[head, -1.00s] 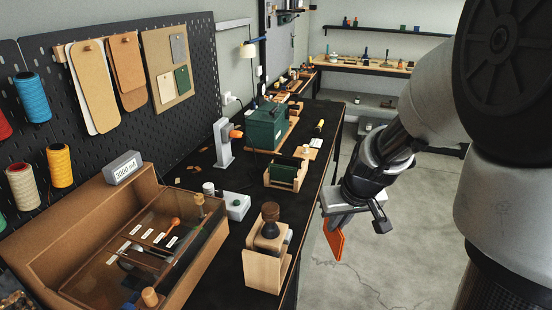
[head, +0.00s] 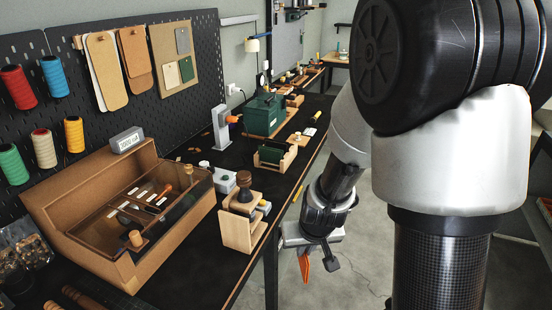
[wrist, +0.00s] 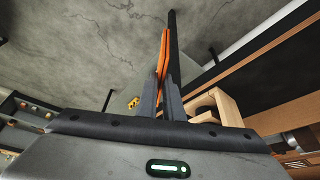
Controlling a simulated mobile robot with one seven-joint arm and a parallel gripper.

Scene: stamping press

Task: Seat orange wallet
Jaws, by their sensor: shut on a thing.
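The orange wallet (head: 304,265) hangs below my gripper (head: 306,248), beside the bench and over the floor. In the wrist view the wallet (wrist: 163,58) is seen edge-on, upright between the two fingers of my gripper (wrist: 166,95), which is shut on it. A dark strip runs alongside the wallet there; I cannot tell what it is. The green stamping press (head: 264,115) stands farther back on the bench, and a wooden holder with a green thing in it (head: 275,155) stands in front of it.
The black bench top (head: 205,250) has its edge left of my gripper. A wooden stand with a knobbed stamp (head: 242,225) is near that edge. An open brown box with tools (head: 75,232) fills the near left. A grey upright device (head: 221,127) stands behind. Open floor lies right of the bench.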

